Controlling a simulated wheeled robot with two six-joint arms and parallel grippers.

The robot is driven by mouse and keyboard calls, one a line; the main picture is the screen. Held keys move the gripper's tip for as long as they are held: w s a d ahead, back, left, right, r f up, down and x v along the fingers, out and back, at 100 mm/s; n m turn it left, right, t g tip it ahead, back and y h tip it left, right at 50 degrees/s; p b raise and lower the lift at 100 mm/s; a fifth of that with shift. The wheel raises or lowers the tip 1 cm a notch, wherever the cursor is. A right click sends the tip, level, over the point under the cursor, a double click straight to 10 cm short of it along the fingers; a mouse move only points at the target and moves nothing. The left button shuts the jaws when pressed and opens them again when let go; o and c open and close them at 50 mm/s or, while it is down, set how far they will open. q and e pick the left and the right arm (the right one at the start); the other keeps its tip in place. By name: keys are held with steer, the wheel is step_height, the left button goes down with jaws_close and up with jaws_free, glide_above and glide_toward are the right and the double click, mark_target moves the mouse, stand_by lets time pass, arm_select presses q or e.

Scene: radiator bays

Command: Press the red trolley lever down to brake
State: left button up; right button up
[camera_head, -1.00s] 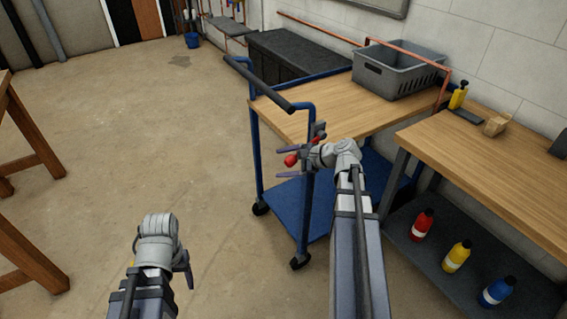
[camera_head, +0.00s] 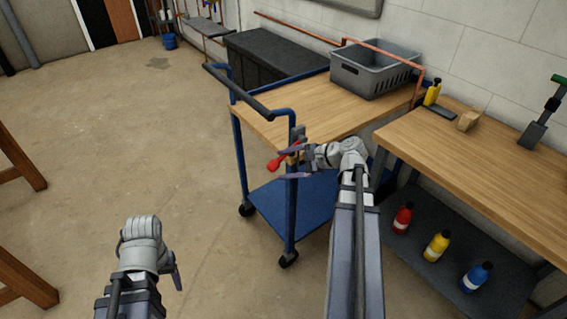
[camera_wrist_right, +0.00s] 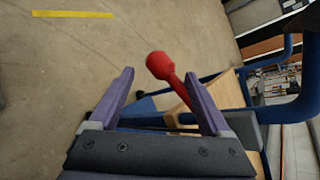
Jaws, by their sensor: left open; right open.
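The red lever (camera_head: 273,164) sits by the near corner post of the blue trolley (camera_head: 291,215), below its handle end. Its round knob points toward the left and slightly down in the head view. My right gripper (camera_head: 285,163) is open, with its two purple fingers above and below the lever. In the right wrist view the red knob (camera_wrist_right: 160,65) and its shaft show between and beyond the open fingers (camera_wrist_right: 159,73). I cannot tell whether a finger touches it. My left gripper (camera_head: 174,268) is open and empty, low over the floor, away from the trolley.
A grey basket (camera_head: 373,72) stands on the trolley's wooden top (camera_head: 300,105). A workbench (camera_head: 480,165) stands to the right, with several bottles on its lower shelf (camera_head: 415,248). A black chest (camera_head: 275,57) stands behind. The floor (camera_head: 130,150) left of the trolley is clear.

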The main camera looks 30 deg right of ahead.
steer(key=p+v, duration=0.7)
steer(key=v, duration=0.6)
steer(key=shift+s+d, duration=0.2)
steer(key=shift+s, duration=0.05)
stand_by(0.9)
steer(key=shift+r, duration=0.15)
stand_by(0.4)
steer(key=s+a+f+n+g+h+p, duration=0.1)
steer(key=a+n+g+h, duration=0.3)
steer(key=a+n, duration=0.8)
steer(key=s+a+f+n+g+h+p, duration=0.1)
steer(key=a+f+n+g+h+p, duration=0.3)
steer(key=a+n, duration=0.8)
steer(key=shift+s+a+f+g, duration=0.25)
steer(key=shift+a+g, duration=0.65)
steer(key=shift+a, duration=6.4)
steer(key=shift+s+r, duration=0.1)
